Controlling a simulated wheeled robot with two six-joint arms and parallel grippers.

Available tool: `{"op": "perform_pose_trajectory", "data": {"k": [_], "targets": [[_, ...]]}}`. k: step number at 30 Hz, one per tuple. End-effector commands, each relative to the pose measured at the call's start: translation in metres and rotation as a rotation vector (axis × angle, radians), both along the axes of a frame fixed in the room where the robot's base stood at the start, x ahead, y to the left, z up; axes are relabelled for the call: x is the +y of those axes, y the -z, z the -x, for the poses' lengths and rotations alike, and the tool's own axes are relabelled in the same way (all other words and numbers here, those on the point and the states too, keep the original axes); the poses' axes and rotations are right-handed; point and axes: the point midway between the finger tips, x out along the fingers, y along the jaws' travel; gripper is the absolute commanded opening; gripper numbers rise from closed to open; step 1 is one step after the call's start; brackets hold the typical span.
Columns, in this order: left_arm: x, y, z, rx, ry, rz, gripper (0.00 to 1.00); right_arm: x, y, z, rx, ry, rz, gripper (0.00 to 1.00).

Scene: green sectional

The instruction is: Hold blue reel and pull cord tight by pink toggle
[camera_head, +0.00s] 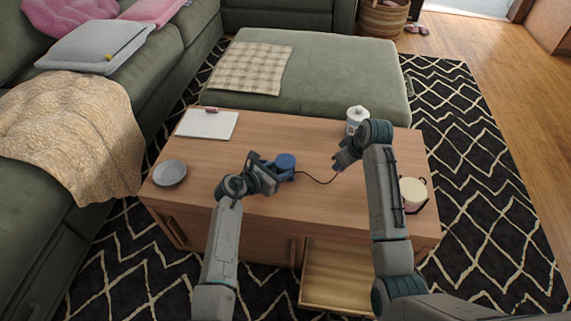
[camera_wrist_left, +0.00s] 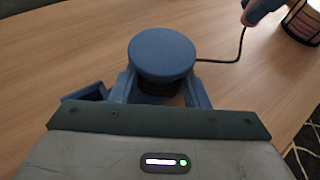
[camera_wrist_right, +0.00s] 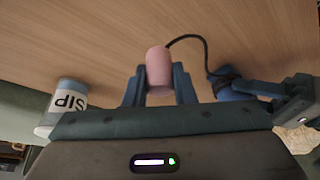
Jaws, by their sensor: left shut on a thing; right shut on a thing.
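The blue reel (camera_head: 286,160) stands on the wooden coffee table (camera_head: 240,143). My left gripper (camera_wrist_left: 163,88) is shut on it, with its fingers on either side below the round blue top. The dark cord (camera_head: 318,181) runs right from the reel in a curve, not straight. My right gripper (camera_head: 343,162) is shut on the pink toggle (camera_wrist_right: 158,68) at the cord's other end. The toggle is mostly hidden in the head view. In the right wrist view the cord (camera_wrist_right: 192,38) loops from the toggle back to the reel (camera_wrist_right: 222,80).
A cream jar in a dark frame (camera_head: 413,192) stands right of my right arm. A drawer (camera_head: 340,276) is open in front.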

Motion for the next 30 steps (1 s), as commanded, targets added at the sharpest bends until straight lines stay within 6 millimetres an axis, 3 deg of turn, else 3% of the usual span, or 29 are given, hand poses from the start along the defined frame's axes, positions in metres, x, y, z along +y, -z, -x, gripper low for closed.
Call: {"op": "perform_pose_trajectory", "data": {"k": [30], "targets": [[0.0,0.0,0.0,0.0,0.0,0.0,0.18,0.0,0.042,0.0,0.002,0.001,0.0,0.0]]}}
